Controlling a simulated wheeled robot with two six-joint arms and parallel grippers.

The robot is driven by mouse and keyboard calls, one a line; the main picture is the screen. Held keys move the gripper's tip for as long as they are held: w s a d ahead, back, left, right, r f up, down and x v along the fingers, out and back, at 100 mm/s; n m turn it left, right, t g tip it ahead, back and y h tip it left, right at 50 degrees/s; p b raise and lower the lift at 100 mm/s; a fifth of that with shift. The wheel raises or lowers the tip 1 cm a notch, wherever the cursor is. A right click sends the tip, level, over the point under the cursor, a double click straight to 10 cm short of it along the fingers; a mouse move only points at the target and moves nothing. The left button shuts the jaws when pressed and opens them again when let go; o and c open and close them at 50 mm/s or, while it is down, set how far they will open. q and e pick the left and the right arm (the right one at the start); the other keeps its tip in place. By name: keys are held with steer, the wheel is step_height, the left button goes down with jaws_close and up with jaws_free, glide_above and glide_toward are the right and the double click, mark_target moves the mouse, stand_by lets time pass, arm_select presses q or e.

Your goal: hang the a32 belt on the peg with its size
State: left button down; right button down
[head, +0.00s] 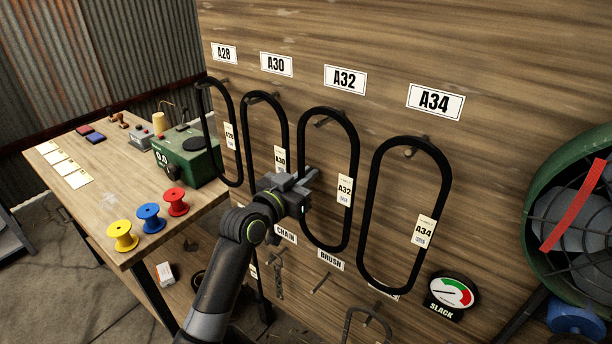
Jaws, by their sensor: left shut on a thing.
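The A32 belt (356,205), a black loop with a cream A32 tag (345,190), is upright before the board below the A32 sign (345,79). The A32 peg (321,123) shows inside the top of its loop. I cannot tell whether the belt rests on it. My left gripper (309,182) is shut on the belt's left side. Its jaws partly hide that side. The A28 belt (210,115), A30 belt (283,120) and A34 belt (372,200) hang under their own signs, on both sides of the A32 belt. My right gripper is out of view.
Below the belts are a chain (279,284), the BRUSH sign (330,259) and a SLACK gauge (451,293). A green fan (535,195) stands close at the right. The workbench (92,190) at left bears spools and a green device (186,157).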

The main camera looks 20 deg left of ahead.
arm_select(q)
steer(key=shift+f, duration=0.25)
steer(key=c, duration=1.5)
jaws_free()
steer(key=shift+s, duration=0.1)
steer(key=shift+b+v, duration=1.55)
steer(key=shift+v, duration=7.05)
steer(key=shift+r, duration=0.1)
steer(key=shift+p+v, duration=2.1)
steer(key=shift+v, duration=2.9)
